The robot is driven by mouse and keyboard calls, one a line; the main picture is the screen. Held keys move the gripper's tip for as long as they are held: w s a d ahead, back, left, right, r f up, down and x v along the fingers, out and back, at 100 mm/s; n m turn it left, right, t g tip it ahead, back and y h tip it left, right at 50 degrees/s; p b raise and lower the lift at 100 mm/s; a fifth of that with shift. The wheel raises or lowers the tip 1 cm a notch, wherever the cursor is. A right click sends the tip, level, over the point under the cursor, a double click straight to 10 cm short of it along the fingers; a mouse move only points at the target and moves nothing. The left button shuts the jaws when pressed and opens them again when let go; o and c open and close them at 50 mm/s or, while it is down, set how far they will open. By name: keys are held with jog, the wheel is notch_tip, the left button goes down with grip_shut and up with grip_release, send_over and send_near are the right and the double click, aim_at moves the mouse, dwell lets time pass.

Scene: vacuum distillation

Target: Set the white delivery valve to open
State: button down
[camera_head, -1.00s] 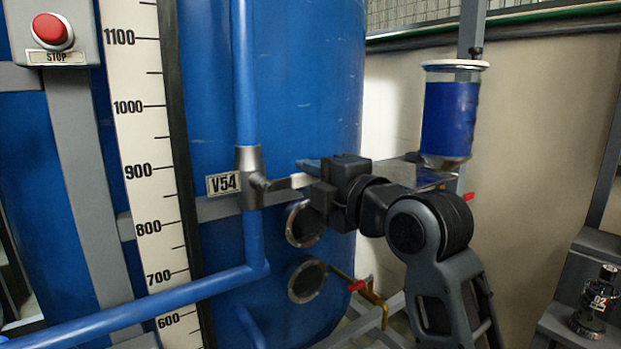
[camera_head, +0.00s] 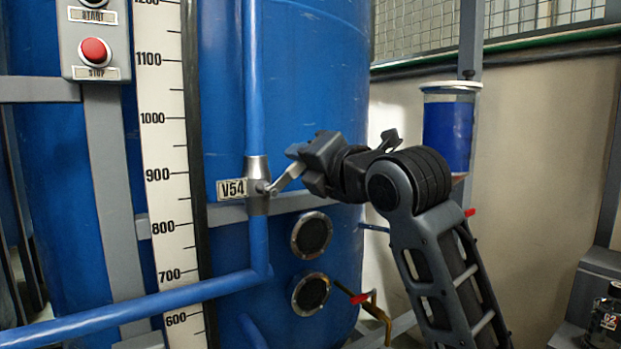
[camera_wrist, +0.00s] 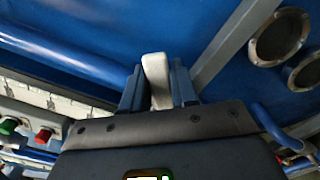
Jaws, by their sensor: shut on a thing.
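The valve labelled V54 (camera_head: 257,187) sits on a vertical blue pipe in front of a large blue tank, in the head view. Its pale lever handle (camera_head: 287,177) slants up to the right from the grey valve body. My gripper (camera_head: 299,160) is shut on the outer end of this handle, to the right of the valve. In the wrist view the white handle (camera_wrist: 156,75) stands between the two fingers of my gripper (camera_wrist: 157,88). The handle's gripped end is partly hidden by the fingers in the head view.
A white scale (camera_head: 166,190) and a panel with a red stop button (camera_head: 95,51) are left of the valve. Two round ports (camera_head: 311,235) lie below my gripper. A blue pipe (camera_head: 130,318) crosses the lower left. A red-handled valve (camera_head: 360,298) sits low right.

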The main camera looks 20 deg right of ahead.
aim_at(290, 166)
jog(key=n, duration=0.1)
jog(key=a+r+n+b, duration=0.1)
jog(key=shift+s+a+r+n, duration=0.1)
jog(key=shift+n, duration=0.3)
jog(key=n, duration=0.1)
jog(key=a+r+n, duration=0.1)
jog(key=shift+s+a+n+b, duration=0.1)
jog(key=shift+a+n+b, duration=0.1)
jog(key=shift+n+b, duration=0.2)
jog(key=shift+s+a+r+n+b, duration=0.15)
jog(key=shift+a+n+b, duration=0.1)
jog(key=shift+a+n, duration=0.6)
jog(key=shift+s+a+r+n+b, duration=0.1)
jog(key=shift+a+n+b, duration=0.3)
jog(key=shift+n, duration=0.75)
jog(key=shift+a, duration=0.15)
jog(key=c, duration=1)
grip_release()
jog(key=shift+o, duration=0.2)
